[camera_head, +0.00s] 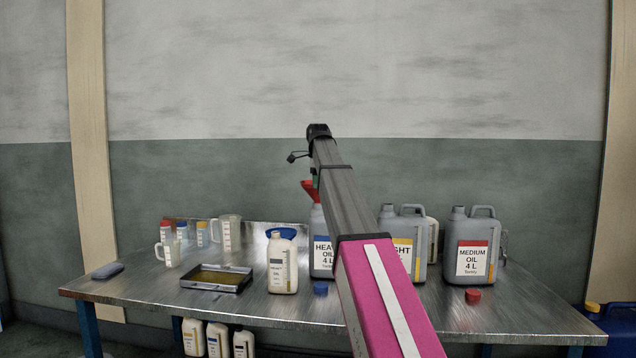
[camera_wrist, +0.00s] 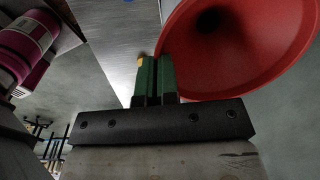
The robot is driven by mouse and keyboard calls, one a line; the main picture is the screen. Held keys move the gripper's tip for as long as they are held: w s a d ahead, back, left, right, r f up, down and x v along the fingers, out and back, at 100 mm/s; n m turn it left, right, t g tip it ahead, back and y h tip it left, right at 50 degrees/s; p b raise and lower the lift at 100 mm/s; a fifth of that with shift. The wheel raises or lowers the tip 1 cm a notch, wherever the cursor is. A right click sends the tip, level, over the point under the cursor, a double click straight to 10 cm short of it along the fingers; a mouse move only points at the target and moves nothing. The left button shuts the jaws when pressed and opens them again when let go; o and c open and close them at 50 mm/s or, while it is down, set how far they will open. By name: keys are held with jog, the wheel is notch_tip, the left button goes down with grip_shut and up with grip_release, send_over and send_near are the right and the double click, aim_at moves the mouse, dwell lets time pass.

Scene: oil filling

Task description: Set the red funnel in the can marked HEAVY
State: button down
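The can marked HEAVY (camera_head: 322,257) is grey with a blue-topped label and stands on the table, partly hidden behind my arm. The red funnel (camera_head: 308,187) shows just above this can's top, wide end up. Whether its spout is inside the can's mouth is hidden. In the wrist view the funnel's bowl (camera_wrist: 235,50) fills the upper right, with its dark hole visible. My gripper (camera_wrist: 153,60) has its green fingers close together at the bowl's left rim, seemingly pinching it. In the head view the fingertips are hidden by my arm.
A LIGHT can (camera_head: 404,228) and a MEDIUM can (camera_head: 471,245) stand to the right. A white bottle (camera_head: 283,265), a tray of oil (camera_head: 216,278) and measuring jugs (camera_head: 229,232) are left. A blue cap (camera_head: 320,288) and a red cap (camera_head: 473,295) lie in front.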

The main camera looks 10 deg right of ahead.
jog(key=shift+f, duration=0.15)
jog(key=c, duration=1.3)
grip_release()
